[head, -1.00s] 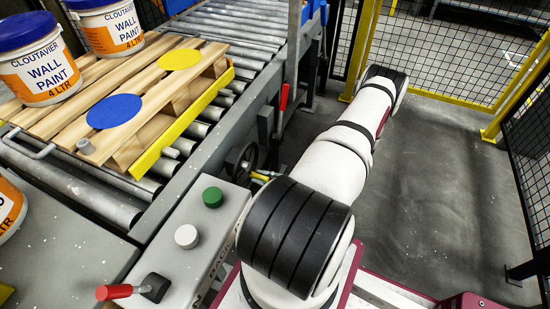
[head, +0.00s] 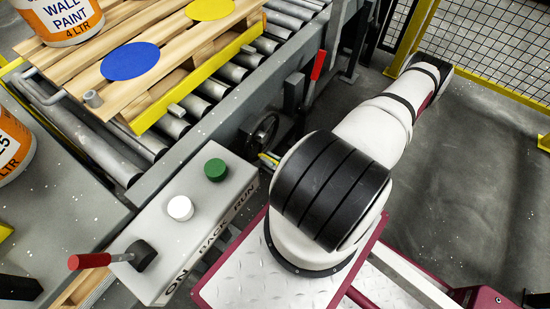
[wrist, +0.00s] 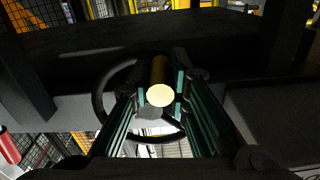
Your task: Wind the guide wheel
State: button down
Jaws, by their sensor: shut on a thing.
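The guide wheel (head: 265,128) is a dark handwheel on the side of the conveyor frame, partly hidden by my arm in the head view. In the wrist view its dark rim (wrist: 101,92) curves behind my fingers. A yellow cylindrical handle (wrist: 160,94) with a pale round end stands at the wheel. My gripper (wrist: 160,88) has one finger on each side of this handle and is shut on it. In the head view, a small bit of yellow (head: 268,160) shows beside the wheel, and my fingers are mostly hidden behind my arm.
A control box (head: 185,225) with green and white buttons and a red-handled lever (head: 90,261) stands in front of the conveyor. A red lever (head: 318,65) rises beyond the wheel. A wooden pallet (head: 180,75) with blue and yellow discs rests on the rollers. Mesh fencing (head: 490,50) closes the back.

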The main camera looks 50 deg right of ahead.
jog(key=shift+a, duration=0.2)
jog(key=c, duration=1.5)
grip_release()
jog(key=shift+s+d, duration=0.1)
jog(key=s, duration=1.2)
jog(key=shift+d, duration=0.4)
jog(key=shift+w+d, duration=0.1)
